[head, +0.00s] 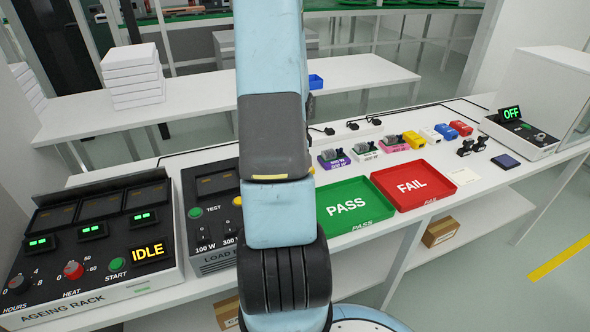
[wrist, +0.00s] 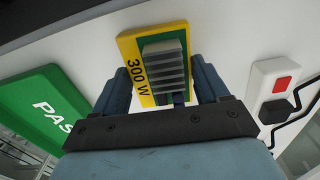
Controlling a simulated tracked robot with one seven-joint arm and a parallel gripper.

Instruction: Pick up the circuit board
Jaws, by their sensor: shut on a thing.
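My gripper (wrist: 160,95) shows in the wrist view, its two dark blue fingers shut on a circuit board (wrist: 146,40). The board is green with a grey finned heatsink on a yellow base marked "300 W". The fingers lie on either side of it. The white table top shows behind. In the head view my arm hides the gripper and the held board. Other boards on a purple base (head: 334,165), a white base (head: 365,156) and a pink base (head: 395,147) stand in a row on the table.
A green PASS tray (head: 355,222) and a red FAIL tray (head: 432,199) lie on the table, right of my arm. The ageing rack (head: 95,285) and a test unit (head: 207,247) stand at left. A grey device (head: 522,137) showing OFF stands at right. Colored blocks sit behind the trays.

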